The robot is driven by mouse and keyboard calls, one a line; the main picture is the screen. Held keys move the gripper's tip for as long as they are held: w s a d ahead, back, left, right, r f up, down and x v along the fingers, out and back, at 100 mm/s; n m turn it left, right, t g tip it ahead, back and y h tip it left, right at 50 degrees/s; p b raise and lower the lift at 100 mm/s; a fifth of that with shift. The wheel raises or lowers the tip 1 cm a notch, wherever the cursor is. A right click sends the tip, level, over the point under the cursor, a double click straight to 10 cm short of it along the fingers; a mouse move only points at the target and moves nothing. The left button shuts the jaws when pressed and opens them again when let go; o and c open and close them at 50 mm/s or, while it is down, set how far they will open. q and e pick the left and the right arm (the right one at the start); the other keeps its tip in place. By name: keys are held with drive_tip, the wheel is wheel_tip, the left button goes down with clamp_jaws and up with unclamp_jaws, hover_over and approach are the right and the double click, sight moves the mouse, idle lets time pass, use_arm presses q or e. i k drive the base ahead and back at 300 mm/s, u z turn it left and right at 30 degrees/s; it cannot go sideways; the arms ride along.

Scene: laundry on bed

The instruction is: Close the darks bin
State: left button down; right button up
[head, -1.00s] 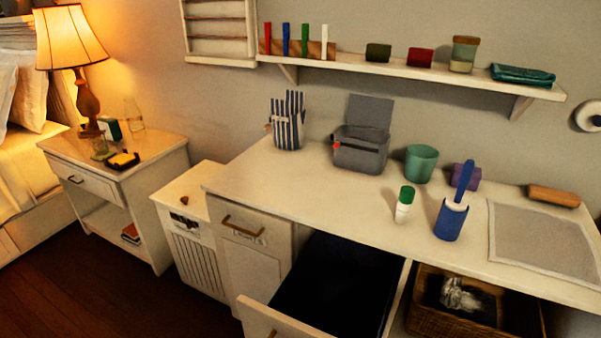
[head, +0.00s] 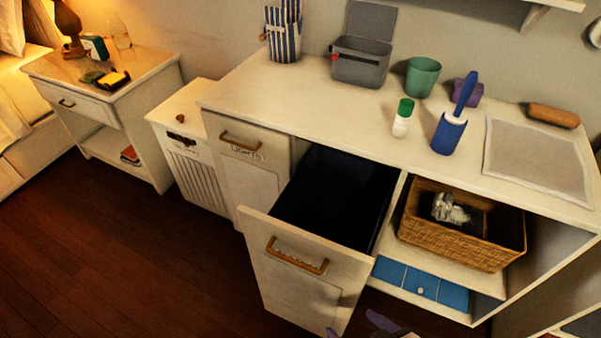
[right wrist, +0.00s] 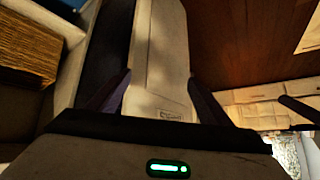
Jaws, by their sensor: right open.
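The darks bin (head: 305,270) is pulled out from under the counter. Its pale front panel has a wooden handle (head: 297,256), and its dark inside is open at the top. The label is too small to read. My right gripper (head: 355,326) shows only its purple fingertips at the bottom edge of the head view, low by the right side of the bin's front. In the right wrist view its two fingers (right wrist: 158,95) are apart, with the pale bin front (right wrist: 158,60) appearing between them. I cannot tell whether they touch it. My left gripper is out of view.
A shut bin labelled lights (head: 243,165) stands left of the open one. A wicker basket (head: 465,235) sits on the open shelf to the right, above blue drawers (head: 420,283). The counter (head: 330,140) holds several items. Wooden floor (head: 130,250) is clear at left.

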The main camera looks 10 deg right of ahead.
sight(312, 265)
drive_tip(key=z, duration=0.55)
drive_tip(key=k, duration=1.35)
drive_tip(key=u, duration=0.55)
